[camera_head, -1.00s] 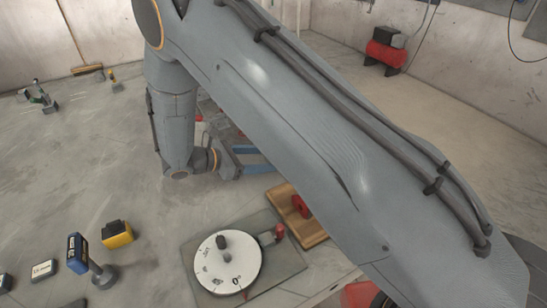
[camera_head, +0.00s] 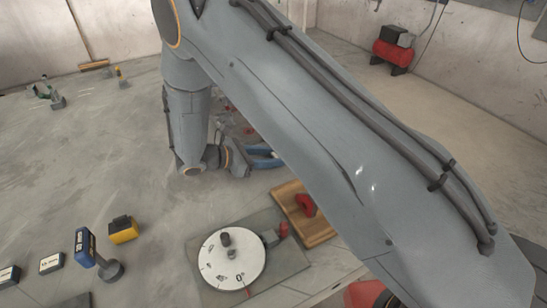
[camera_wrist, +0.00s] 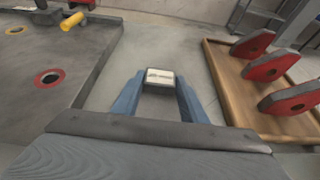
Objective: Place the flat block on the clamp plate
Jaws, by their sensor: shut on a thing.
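A flat dark block with a white label (camera_wrist: 160,78) sits between the blue fingers of my gripper (camera_wrist: 158,88) in the wrist view. My gripper is shut on it, and the label faces up to the camera. In the head view my gripper (camera_head: 264,157) is partly hidden behind my own arm, and the held block cannot be made out. The block is apart from this plate.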

